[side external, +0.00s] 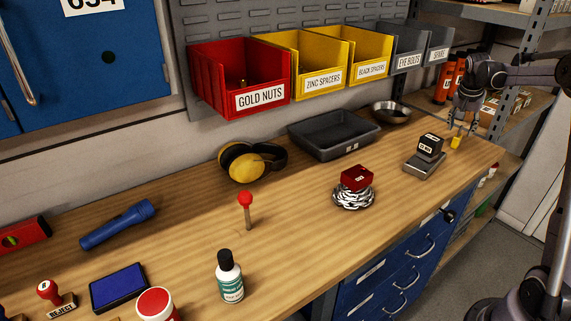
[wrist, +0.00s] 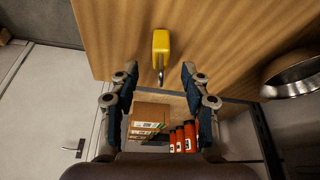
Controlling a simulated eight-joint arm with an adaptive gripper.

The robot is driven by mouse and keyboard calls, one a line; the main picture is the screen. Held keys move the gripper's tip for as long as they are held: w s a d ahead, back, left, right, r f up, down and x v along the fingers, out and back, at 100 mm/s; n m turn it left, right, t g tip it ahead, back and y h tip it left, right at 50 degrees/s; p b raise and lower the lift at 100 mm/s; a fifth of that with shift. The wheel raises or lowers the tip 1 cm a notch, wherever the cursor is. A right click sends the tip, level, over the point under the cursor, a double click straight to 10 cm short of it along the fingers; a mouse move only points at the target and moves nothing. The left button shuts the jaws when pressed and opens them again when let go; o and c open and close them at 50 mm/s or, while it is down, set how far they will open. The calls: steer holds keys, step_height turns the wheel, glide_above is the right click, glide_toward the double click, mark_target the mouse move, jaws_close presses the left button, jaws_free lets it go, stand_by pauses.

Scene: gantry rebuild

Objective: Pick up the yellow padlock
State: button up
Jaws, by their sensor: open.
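The yellow padlock (wrist: 161,42) lies on the wooden bench near its edge, its metal shackle pointing down toward my gripper in the wrist view. It also shows small at the far right end of the bench in the side view (side external: 456,142). My gripper (wrist: 160,76) is open and empty, its two fingers apart, with the shackle end near the gap between the fingertips. In the side view my gripper (side external: 466,128) hangs above and around the padlock's spot; whether it touches the padlock cannot be told.
A black block on a metal scale (side external: 425,165) stands left of the padlock. A metal bowl (side external: 391,112) sits behind, also in the wrist view (wrist: 294,75). A grey tray (side external: 334,136) and a red box on a coiled stack (side external: 355,180) are farther left. Shelving (side external: 515,105) stands beyond the bench end.

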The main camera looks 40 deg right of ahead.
mark_target(459, 133)
steer(key=shift+x, duration=2.9)
steer(key=shift+a, duration=0.1)
jaws_close()
